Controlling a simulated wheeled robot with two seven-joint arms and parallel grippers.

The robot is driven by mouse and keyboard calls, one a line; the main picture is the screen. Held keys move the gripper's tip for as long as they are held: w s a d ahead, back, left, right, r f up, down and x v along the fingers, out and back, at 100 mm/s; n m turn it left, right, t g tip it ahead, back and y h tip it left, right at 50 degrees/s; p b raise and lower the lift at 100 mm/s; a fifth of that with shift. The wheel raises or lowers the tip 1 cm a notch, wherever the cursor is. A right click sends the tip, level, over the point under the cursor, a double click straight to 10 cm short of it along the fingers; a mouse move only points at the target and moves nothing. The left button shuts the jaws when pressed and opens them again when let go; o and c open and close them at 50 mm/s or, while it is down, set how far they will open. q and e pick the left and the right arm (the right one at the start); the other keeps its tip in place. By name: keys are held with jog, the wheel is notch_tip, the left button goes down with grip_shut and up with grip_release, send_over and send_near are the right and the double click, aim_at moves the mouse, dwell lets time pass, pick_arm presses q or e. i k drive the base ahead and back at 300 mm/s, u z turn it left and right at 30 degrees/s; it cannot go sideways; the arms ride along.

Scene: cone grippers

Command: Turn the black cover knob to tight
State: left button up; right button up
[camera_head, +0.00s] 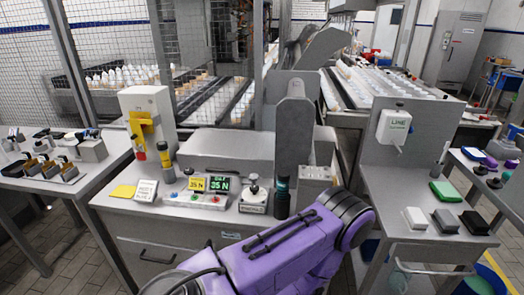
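A small black knob (253,179) stands upright on a pale, labelled block on the front bench, just right of the displays. I cannot tell for sure that it is the cover knob, and its tight mark is too small to read. A grey machine housing (228,148) stands behind it. No fingertips of my left or right gripper show, and nothing is seen touching the knob.
A yellow pad (123,191) lies at the bench's left. Side tables (62,178) hold small parts. A right-hand bench (390,190) carries several coloured blocks.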

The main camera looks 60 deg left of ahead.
aim_at(188, 171)
jog(key=z, duration=0.3)
jog(key=k, duration=0.85)
jog(key=u, duration=1.35)
